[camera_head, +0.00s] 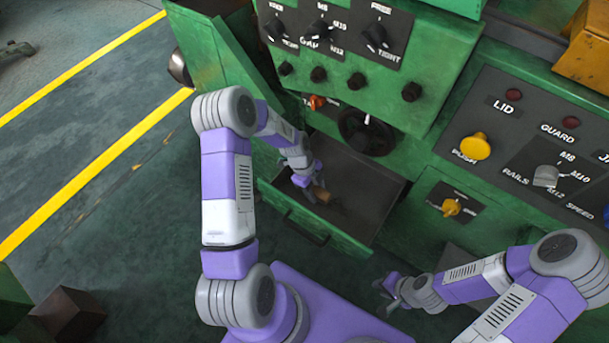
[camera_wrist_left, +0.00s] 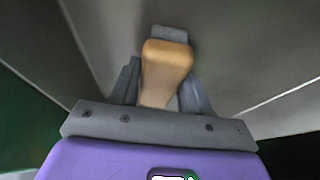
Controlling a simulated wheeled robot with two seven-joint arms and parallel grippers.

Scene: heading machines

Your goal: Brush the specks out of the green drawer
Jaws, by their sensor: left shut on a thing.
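The green drawer (camera_head: 277,205) is pulled out from the green machine, and its dark inside shows in the head view. My left gripper (camera_head: 312,187) is over the open drawer, shut on a brush with a tan handle (camera_head: 321,195). In the left wrist view the brush handle (camera_wrist_left: 165,72) stands between the two grey fingers (camera_wrist_left: 160,90), with the drawer's grey inside around it. The bristles and any specks cannot be made out. My right gripper (camera_head: 387,292) is away to the right, over the floor in front of the machine; its fingers look spread apart.
The machine front above the drawer carries knobs and a dark handwheel (camera_head: 368,132). A panel with a yellow push button (camera_head: 475,147) is at the right. A green door (camera_head: 212,60) stands open at the upper left. The floor (camera_head: 120,215) at the left is mostly clear.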

